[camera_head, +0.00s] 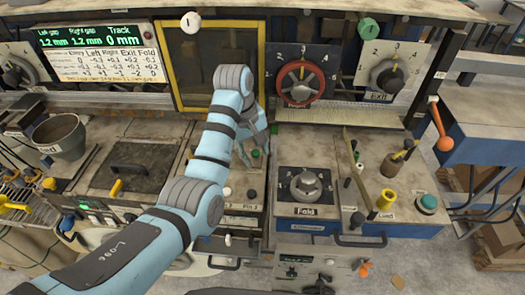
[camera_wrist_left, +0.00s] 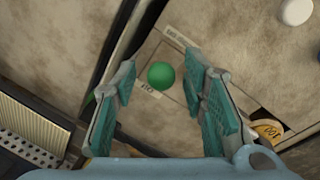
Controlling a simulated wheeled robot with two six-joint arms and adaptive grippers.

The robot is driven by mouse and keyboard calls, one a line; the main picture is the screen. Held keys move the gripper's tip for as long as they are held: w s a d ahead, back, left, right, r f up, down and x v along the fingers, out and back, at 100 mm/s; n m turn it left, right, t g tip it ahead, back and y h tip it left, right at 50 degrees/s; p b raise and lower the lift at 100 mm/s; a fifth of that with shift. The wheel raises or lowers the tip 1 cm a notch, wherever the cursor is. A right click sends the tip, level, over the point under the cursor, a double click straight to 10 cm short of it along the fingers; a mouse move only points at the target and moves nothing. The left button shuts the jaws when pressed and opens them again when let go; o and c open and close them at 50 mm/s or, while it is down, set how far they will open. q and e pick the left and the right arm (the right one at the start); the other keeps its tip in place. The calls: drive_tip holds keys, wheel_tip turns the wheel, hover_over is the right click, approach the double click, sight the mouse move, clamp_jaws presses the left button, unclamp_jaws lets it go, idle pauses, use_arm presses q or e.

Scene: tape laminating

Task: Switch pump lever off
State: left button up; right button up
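My left gripper (camera_head: 254,155) reaches over the middle of the bench, in front of the yellow-framed panel. In the left wrist view the left gripper (camera_wrist_left: 159,82) is open, its two teal fingers apart. A round green knob (camera_wrist_left: 160,75) shows between the fingertips, with clear gaps on both sides. A printed label lies beside it, too blurred to read surely. No lever is legibly marked as the pump's. An orange-handled lever (camera_head: 440,125) hangs at the right end of the bench. My right gripper is not in view.
A red wheel dial (camera_head: 301,83) and a grey Exit dial (camera_head: 387,76) stand at the back. The Fold dial (camera_head: 305,185) is right of my arm. A metal bucket (camera_head: 61,136) is at the left. A yellow-topped post (camera_head: 386,200) stands at the right.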

use_arm(q)
drive_tip(key=shift+f, duration=0.25)
clamp_jaws()
drive_tip(key=shift+w+g, duration=0.25)
drive_tip(key=shift+g, duration=0.45)
